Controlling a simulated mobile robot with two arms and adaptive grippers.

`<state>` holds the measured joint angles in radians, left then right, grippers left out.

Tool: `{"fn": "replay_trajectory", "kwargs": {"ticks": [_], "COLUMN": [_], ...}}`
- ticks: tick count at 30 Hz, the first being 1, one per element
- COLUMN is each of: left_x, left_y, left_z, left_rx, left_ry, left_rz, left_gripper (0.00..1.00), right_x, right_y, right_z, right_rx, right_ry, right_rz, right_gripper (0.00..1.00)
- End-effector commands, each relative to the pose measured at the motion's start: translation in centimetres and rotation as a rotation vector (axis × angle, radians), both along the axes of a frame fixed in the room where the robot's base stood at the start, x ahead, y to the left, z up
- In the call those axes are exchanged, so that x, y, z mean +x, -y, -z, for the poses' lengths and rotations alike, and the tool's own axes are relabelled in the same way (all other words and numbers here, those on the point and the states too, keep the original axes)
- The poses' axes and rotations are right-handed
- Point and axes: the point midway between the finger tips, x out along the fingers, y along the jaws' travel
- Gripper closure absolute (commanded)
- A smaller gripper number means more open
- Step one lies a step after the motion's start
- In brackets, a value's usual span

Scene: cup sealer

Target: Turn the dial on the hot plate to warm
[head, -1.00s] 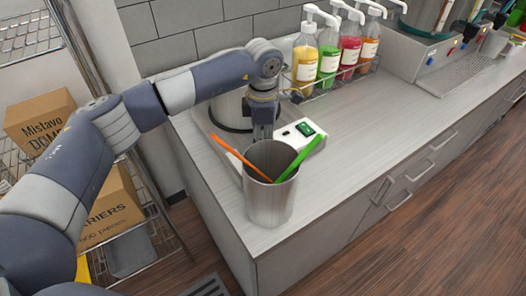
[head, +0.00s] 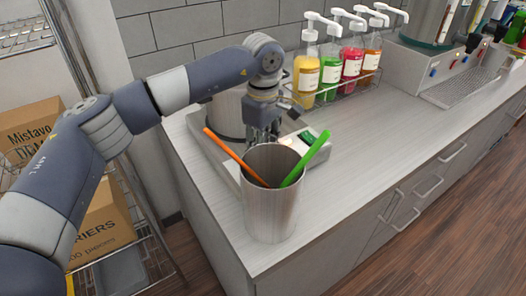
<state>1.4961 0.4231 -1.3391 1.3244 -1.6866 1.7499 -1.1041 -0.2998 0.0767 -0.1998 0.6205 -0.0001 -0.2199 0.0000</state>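The hot plate (head: 221,163) sits at the counter's left end with a metal pot (head: 229,112) on it. Its front panel has a lit green display (head: 307,137). The dial is not clearly visible; my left gripper and a steel cup cover part of the panel. My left gripper (head: 263,136) points down over the panel, left of the display and behind the cup. Its fingers are small and partly hidden, so I cannot tell their opening or whether they touch the dial. My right gripper is not in view.
A steel cup (head: 270,212) holding an orange and a green stick stands in front of the panel, near the counter edge. Syrup pump bottles (head: 330,72) stand in a wire rack behind. The counter (head: 372,125) to the right is clear. Boxes (head: 100,228) sit on a left shelf.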

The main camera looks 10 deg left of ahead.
Motion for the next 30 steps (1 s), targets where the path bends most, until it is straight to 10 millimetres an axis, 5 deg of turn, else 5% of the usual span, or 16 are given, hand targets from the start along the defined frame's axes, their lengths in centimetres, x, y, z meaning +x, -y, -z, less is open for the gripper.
{"fn": "replay_trajectory", "kwargs": {"ticks": [15, 16, 18, 30], "left_x": [0.24, 0.25, 0.23, 0.11], "left_y": [-0.06, -0.05, -0.05, 0.02], "left_z": [-0.43, -0.43, -0.41, -0.61], "left_rx": [-0.003, -0.003, -0.003, -0.002], "left_ry": [0.010, 0.010, 0.009, 0.005], "left_rz": [0.014, 0.014, 0.014, 0.016], "left_gripper": [0.92, 0.61, 0.48, 0.48], "right_x": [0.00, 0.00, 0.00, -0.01], "right_y": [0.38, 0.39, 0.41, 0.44], "right_z": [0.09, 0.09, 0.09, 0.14], "right_rx": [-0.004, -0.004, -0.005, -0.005], "right_ry": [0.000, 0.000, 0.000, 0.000], "right_rz": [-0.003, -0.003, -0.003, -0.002], "right_gripper": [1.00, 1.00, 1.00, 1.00]}}
